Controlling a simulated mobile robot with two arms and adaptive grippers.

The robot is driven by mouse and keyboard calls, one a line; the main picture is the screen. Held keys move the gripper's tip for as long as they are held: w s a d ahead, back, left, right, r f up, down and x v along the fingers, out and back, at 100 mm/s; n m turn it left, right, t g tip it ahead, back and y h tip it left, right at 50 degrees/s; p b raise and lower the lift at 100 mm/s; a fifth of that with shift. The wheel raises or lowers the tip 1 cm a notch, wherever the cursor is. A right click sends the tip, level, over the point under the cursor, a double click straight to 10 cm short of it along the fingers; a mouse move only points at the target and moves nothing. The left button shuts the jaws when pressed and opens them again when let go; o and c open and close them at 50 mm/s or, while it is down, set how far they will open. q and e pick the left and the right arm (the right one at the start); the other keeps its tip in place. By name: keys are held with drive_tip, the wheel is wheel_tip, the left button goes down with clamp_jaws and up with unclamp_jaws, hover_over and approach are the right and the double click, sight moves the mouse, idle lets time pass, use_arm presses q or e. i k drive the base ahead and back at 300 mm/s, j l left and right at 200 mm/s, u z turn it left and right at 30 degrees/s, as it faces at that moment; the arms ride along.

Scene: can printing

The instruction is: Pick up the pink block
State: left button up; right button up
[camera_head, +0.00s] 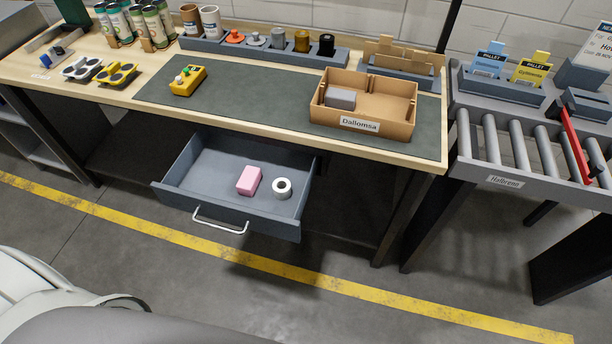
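The pink block (249,180) lies in the open grey drawer (208,198) under the workbench. A white roll (282,188) lies just to its right in the same drawer. The drawer is pulled out toward me and its top is uncovered. Neither of my grippers shows in the head view.
On the bench (108,96) stand a cardboard box (322,112) labelled Dallomsa with a grey block (341,98) inside, a yellow device (188,80) and a rack of several items. The drawer handle (220,222) juts out in front. A roller conveyor (519,150) is at the right. The floor in front is clear.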

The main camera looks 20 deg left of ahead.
sight(247, 184)
drive_tip(key=j+z, duration=0.7)
drive_tip(key=z, duration=0.2)
drive_tip(key=j+z, duration=0.4)
drive_tip(key=k+j, duration=0.1)
drive_tip(key=j, duration=0.3)
drive_tip(key=k+j, duration=0.15)
drive_tip(key=j, duration=0.25)
drive_tip(key=k+j, duration=0.1)
drive_tip(key=j, duration=0.3)
drive_tip(key=k+j, duration=0.1)
drive_tip(key=j, duration=0.35)
drive_tip(key=k+j, duration=0.15)
drive_tip(key=j, duration=0.25)
drive_tip(key=k+j, duration=0.1)
drive_tip(key=j, duration=0.3)
